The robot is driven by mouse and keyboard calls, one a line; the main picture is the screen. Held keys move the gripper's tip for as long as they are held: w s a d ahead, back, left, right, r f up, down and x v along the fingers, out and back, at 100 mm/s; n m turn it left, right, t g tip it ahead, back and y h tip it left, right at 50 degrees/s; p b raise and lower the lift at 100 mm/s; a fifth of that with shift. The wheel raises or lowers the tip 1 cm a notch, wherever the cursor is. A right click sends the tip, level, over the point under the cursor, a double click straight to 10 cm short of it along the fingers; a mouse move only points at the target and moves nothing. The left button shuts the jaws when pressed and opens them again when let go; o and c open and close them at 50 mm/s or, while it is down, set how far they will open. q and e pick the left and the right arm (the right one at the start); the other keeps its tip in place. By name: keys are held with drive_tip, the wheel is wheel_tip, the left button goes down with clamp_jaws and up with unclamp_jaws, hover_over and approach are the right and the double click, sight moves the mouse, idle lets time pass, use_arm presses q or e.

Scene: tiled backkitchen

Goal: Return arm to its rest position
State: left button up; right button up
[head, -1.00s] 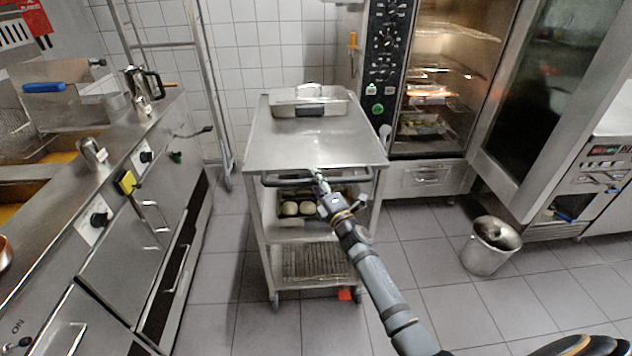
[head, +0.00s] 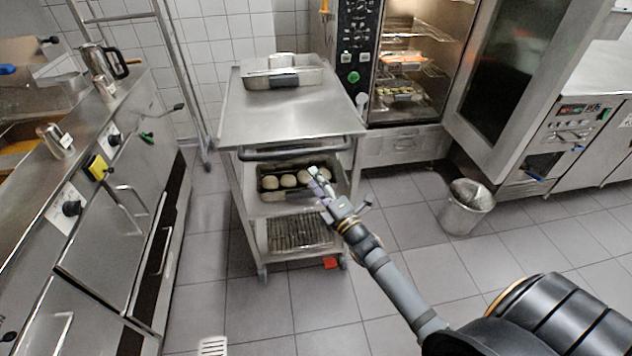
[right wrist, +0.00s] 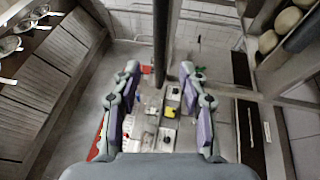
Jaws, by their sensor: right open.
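My right arm reaches up from the lower right in the head view. Its gripper (head: 318,184) is open, in front of the right side of the steel cart (head: 290,125). In the right wrist view the two fingers of the gripper (right wrist: 158,90) stand wide apart with nothing held between them. The fingers appear close to the cart's frame, but I cannot tell whether they touch it. My left gripper is not in view.
A dark tray (head: 262,197) of pale round dough pieces sits on the cart's middle shelf. A steel pan (head: 257,80) stands on top. A bin (head: 467,207) and an open oven (head: 405,60) are to the right.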

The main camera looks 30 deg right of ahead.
idle(0.3)
drive_tip(key=s+d+f+m+g+h+p, duration=0.1)
drive_tip(key=d+f+m+g, duration=0.15)
drive_tip(key=f, duration=0.55)
drive_tip(key=s+d+f+m+g+h+p, duration=0.1)
drive_tip(key=s+f+m+g, duration=0.15)
drive_tip(key=f, duration=0.55)
drive_tip(key=s+d+f+m+g+h+p, duration=0.1)
drive_tip(key=s+f+m+g, duration=0.2)
drive_tip(key=s+f, duration=0.45)
drive_tip(key=s+d+f+m+g+p, duration=0.15)
drive_tip(key=s+f+m, duration=0.3)
drive_tip(key=f, duration=0.65)
drive_tip(key=s+a+f+m+g+p, duration=0.1)
drive_tip(key=s+f+m+g, duration=0.1)
drive_tip(key=s, duration=0.8)
drive_tip(key=s+a+f+m+g+p, duration=0.1)
drive_tip(key=s+f+m+g, duration=0.2)
drive_tip(key=s+f, duration=0.3)
drive_tip(key=s+a+f+m+g, duration=0.1)
drive_tip(key=s+f+g, duration=0.3)
drive_tip(key=s, duration=1)
drive_tip(key=shift+s+a+f+m+p, duration=0.25)
drive_tip(key=shift+f+m+p, duration=0.2)
drive_tip(key=shift+m, duration=0.3)
drive_tip(key=shift+d, duration=0.1)
